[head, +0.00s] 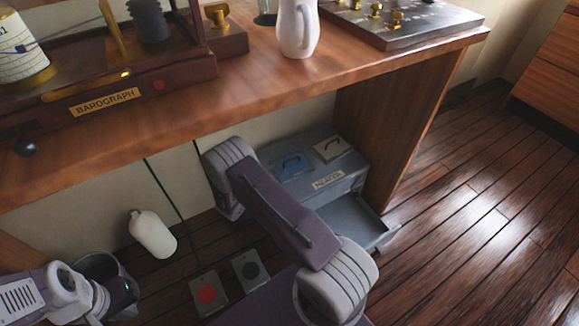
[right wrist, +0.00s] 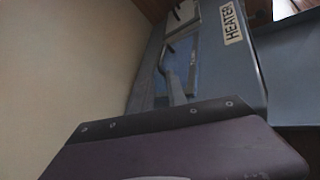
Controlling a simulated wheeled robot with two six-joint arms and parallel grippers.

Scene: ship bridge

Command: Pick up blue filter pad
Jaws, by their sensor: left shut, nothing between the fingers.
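The blue pad (head: 295,164) with a dark handle lies in the top of the grey heater box (head: 345,182) under the desk. It also shows in the right wrist view (right wrist: 184,72), partly covered by its handle. My right arm crosses in front of the heater in the head view and hides its left part; the right gripper's fingers are hidden there. In the right wrist view a purple, dark-edged part of my right gripper (right wrist: 170,135) sits close below the blue pad, its fingertips unclear. My left gripper (head: 122,290) is at the lower left, shut and empty, far from the heater.
A beige pad (head: 332,148) with a handle lies beside the blue one. A tray (head: 358,222) juts from the heater's front. The wooden desk (head: 250,85) overhangs the heater, with a desk side panel (head: 405,130) at right. Floor plates with red (head: 207,294) and dark buttons lie left.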

